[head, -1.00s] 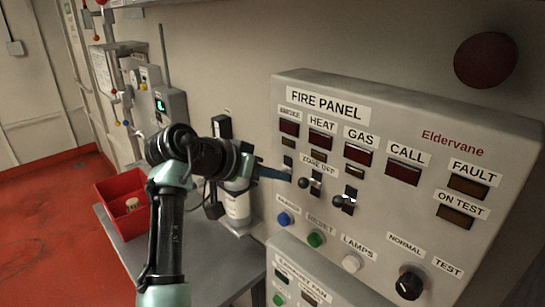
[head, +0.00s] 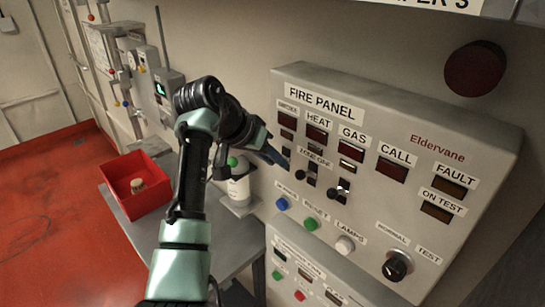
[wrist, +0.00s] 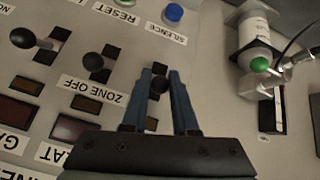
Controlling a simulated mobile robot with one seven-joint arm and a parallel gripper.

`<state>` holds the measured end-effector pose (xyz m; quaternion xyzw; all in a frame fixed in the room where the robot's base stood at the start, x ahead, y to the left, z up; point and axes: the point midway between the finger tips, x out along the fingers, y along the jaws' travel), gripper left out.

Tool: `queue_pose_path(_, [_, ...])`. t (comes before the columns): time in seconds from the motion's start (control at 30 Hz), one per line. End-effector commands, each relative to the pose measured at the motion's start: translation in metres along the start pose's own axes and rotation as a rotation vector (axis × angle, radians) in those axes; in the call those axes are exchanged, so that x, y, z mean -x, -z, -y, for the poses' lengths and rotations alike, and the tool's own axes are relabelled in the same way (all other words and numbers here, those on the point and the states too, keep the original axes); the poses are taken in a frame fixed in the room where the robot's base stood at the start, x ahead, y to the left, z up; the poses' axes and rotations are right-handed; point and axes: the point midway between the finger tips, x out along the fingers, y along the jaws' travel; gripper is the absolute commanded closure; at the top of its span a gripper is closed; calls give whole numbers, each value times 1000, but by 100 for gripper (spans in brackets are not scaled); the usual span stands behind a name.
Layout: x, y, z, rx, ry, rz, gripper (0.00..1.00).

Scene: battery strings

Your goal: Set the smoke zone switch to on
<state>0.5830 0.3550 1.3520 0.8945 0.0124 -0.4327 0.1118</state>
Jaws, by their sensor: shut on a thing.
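The fire panel (head: 455,118) fills the right of the head view. Its smoke zone switch is the leftmost of the row of zone toggles, under the smoke lights. In the wrist view its dark round knob (wrist: 159,86) sits between the two blue fingers of my gripper (wrist: 160,78), which are shut on it. In the head view my gripper (head: 283,162) hides the knob. The heat switch (wrist: 93,61) and gas switch (wrist: 22,38) stand beside it, their knobs free. Fingers and gripper body cover much of the smoke slot, so I cannot tell its position.
Below the toggles are the blue silence button (head: 282,204), green reset button (head: 311,223), white lamps button (head: 345,245) and a black rotary knob (head: 397,266). A red bin (head: 150,205) sits on the grey table.

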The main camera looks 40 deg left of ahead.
Motion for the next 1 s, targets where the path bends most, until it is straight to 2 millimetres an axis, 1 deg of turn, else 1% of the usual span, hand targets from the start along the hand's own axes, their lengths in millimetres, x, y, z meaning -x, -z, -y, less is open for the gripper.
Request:
queue_pose_path(0.07, [0,1,0,-1,0,-1,100])
queue_pose_path(0.1, [0,1,0,-1,0,-1,68])
queue_pose_path(0.23, [0,1,0,-1,0,-2,44])
queue_pose_path(0.53, [1,1,0,-1,0,-3,44])
queue_pose_path(0.67, [10,1,1,-2,1,-6,44])
queue_pose_path(0.77, [25,0,1,-1,3,-8,44])
queue_pose_path(1.0, [79,-1,1,-4,3,-8,44])
